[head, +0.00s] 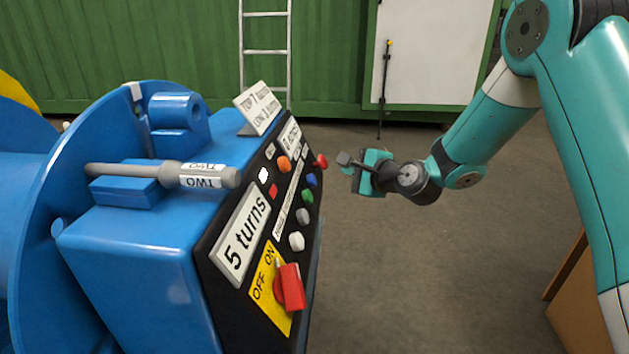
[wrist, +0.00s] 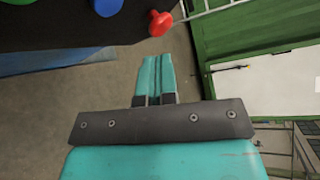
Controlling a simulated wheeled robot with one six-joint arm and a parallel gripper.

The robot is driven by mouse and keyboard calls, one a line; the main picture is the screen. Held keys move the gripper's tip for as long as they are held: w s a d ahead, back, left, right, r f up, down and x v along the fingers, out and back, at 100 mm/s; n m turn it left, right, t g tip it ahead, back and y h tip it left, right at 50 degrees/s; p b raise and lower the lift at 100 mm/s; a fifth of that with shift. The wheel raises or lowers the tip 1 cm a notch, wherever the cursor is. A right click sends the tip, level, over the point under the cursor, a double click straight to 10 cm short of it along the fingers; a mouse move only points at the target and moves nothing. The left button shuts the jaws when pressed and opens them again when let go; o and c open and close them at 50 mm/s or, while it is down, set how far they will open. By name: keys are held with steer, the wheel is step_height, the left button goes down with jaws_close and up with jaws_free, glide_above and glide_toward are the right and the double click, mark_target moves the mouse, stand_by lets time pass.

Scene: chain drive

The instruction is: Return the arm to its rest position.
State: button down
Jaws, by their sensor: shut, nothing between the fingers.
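My arm comes in from the right in the head view. My gripper (head: 345,160) points left toward the upper right edge of the black control panel (head: 225,290). It is shut and empty, and a gap of floor shows between it and the panel. In the wrist view the fingers of my gripper (wrist: 154,75) lie together with nothing between them. The red button (head: 321,160) is the control closest to the fingertips; it also shows in the wrist view (wrist: 160,23), ahead of the fingers.
The blue machine (head: 140,260) fills the left. A red switch (head: 291,287) sits on a yellow OFF/ON plate. A grey handle marked TWO (head: 130,170) lies on top. A brown box (head: 580,300) stands at lower right. Open floor (head: 420,270) lies between. A ladder (head: 265,50) leans behind.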

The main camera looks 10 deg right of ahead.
steer(key=shift+d+r, duration=0.1)
steer(key=shift+d, duration=0.05)
steer(key=s+a+r+n+g+y, duration=0.1)
steer(key=s+a+r+n+g, duration=0.2)
steer(key=s+a+n, duration=0.3)
steer(key=s+a+r+n+g+y, duration=0.1)
steer(key=s+a+r+n+g, duration=0.25)
steer(key=s+n, duration=0.4)
steer(key=s+d+n+g+h, duration=0.15)
steer(key=s+n+g, duration=0.35)
steer(key=s, duration=0.8)
steer(key=s+d+n+g+h, duration=0.1)
steer(key=s+n+g+h, duration=0.15)
steer(key=s+n, duration=0.65)
step_height(320, 180, up, 28)
steer(key=s+m+p, duration=0.2)
steer(key=m+p, duration=0.1)
steer(key=p, duration=2.4)
steer(key=shift+s+d+p, duration=0.2)
steer(key=shift+s+p, duration=0.1)
steer(key=shift+s, duration=0.1)
